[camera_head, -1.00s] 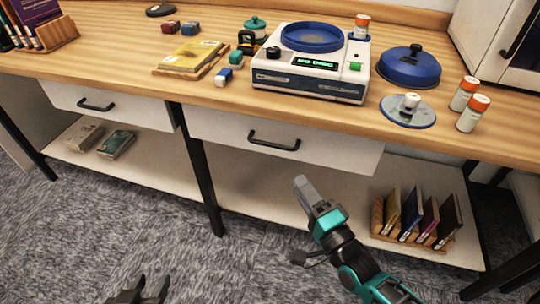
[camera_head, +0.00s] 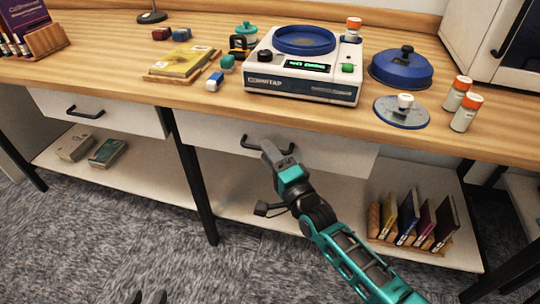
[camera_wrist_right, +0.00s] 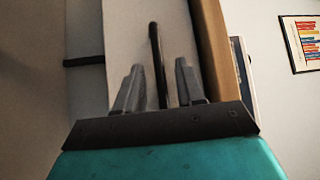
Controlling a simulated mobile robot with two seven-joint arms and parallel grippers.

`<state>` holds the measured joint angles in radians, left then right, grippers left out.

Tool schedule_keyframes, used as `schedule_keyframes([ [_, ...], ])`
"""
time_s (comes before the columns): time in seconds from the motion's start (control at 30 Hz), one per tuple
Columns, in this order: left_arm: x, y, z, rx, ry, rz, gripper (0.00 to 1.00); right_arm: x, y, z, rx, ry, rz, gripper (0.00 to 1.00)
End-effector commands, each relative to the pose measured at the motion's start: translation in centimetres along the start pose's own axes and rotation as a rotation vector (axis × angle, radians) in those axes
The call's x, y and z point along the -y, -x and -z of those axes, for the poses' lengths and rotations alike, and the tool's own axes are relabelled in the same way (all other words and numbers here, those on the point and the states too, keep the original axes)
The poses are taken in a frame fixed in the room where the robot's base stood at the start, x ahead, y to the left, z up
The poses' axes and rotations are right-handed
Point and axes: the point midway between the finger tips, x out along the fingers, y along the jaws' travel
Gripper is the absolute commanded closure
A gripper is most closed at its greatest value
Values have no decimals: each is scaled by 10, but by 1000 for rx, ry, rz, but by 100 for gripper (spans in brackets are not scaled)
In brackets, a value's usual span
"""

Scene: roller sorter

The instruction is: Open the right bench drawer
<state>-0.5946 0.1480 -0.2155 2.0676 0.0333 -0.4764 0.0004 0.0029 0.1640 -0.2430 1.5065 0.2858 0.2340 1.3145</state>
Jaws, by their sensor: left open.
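The right bench drawer (camera_head: 335,153) has a white front under the worktop and looks shut. Its black bar handle (camera_head: 249,143) is partly hidden by my right gripper (camera_head: 270,150), which reaches up to it from below. In the right wrist view the handle (camera_wrist_right: 157,60) runs as a dark bar between the two grey fingers of my right gripper (camera_wrist_right: 159,68). The fingers are open, with gaps on both sides of the bar. My left gripper (camera_head: 149,297) just shows at the bottom edge of the head view, open and empty, far from the drawer.
The left drawer (camera_head: 125,115) is shut. On the worktop (camera_head: 300,113) stand a white device (camera_head: 300,80), a blue lid (camera_head: 402,68) and orange-capped bottles (camera_head: 466,112). The lower shelf (camera_head: 330,212) holds a book rack (camera_head: 410,242). A black table leg (camera_head: 197,185) stands left of the drawer.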

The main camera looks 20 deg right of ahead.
Motion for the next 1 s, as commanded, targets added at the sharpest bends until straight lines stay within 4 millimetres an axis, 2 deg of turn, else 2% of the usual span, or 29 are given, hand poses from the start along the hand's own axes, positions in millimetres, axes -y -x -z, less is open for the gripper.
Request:
schedule_keyframes([
  [0.07, 1, 0, 0, 1, -4, 0, 57, 0, 0, 0, 0, 0, 0, 62],
  [0.47, 2, 0, -1, 2, -8, 1, 57, 0, 0, 0, 0, 0, 0, 99],
  [1.0, 1, 0, 0, 0, -3, 1, 57, 0, 1, 0, 0, 0, 0, 100],
])
